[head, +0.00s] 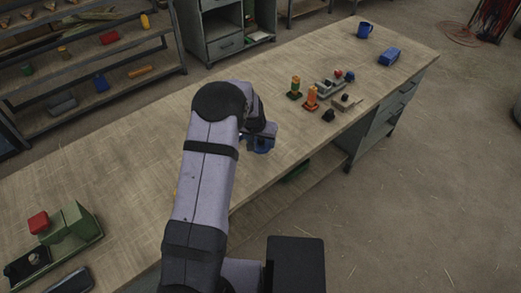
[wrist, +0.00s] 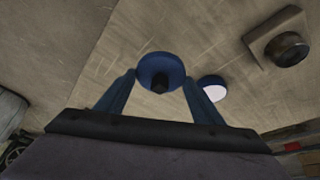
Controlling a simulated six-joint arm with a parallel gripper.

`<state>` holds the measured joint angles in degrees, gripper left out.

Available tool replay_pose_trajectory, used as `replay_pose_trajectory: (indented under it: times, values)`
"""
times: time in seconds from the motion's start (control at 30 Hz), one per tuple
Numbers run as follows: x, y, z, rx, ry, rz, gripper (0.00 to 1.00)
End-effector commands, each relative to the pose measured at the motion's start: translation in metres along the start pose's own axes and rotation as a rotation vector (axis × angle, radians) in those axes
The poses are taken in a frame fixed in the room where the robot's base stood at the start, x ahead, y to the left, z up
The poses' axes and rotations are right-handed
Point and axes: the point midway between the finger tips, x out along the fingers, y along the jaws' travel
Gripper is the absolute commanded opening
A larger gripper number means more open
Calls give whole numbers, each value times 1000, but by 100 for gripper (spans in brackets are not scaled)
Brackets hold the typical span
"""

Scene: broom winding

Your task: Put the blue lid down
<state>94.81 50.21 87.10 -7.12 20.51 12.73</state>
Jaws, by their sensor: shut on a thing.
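The blue lid (wrist: 150,65) is a round disc with a dark knob at its middle. My gripper (wrist: 160,80) is shut on it, with one blue finger on each side in the wrist view. In the head view the blue lid (head: 264,151) shows partly below my gripper (head: 262,141), near the front edge of the wooden bench. My arm hides part of this area. I cannot tell how far the lid is from the bench top.
A blue-rimmed round thing with a pale top (wrist: 213,89) is beside the right finger, partly hidden. A block with a black knob (wrist: 286,48) is at upper right. Small pieces, including an orange one (head: 310,96), stand right of my gripper. The bench (head: 130,135) left of my arm has free room.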

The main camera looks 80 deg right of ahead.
Motion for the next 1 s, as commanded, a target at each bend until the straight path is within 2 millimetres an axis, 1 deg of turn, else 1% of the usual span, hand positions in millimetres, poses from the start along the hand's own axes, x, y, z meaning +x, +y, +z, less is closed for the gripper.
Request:
replay_pose_trajectory:
  times: [0.1, 0.37, 0.43, 0.73, 0.83, 1.0]
  values:
    - [11, 0, 5, 0, -1, 0, 40]
    - [17, 0, 7, 0, 1, 0, 40]
    - [22, 0, 9, 0, -1, 0, 40]
    - [50, 0, 21, 0, 0, 0, 40]
    - [54, 0, 22, 0, 1, 0, 40]
    - [54, 0, 22, 0, 2, 0, 40]
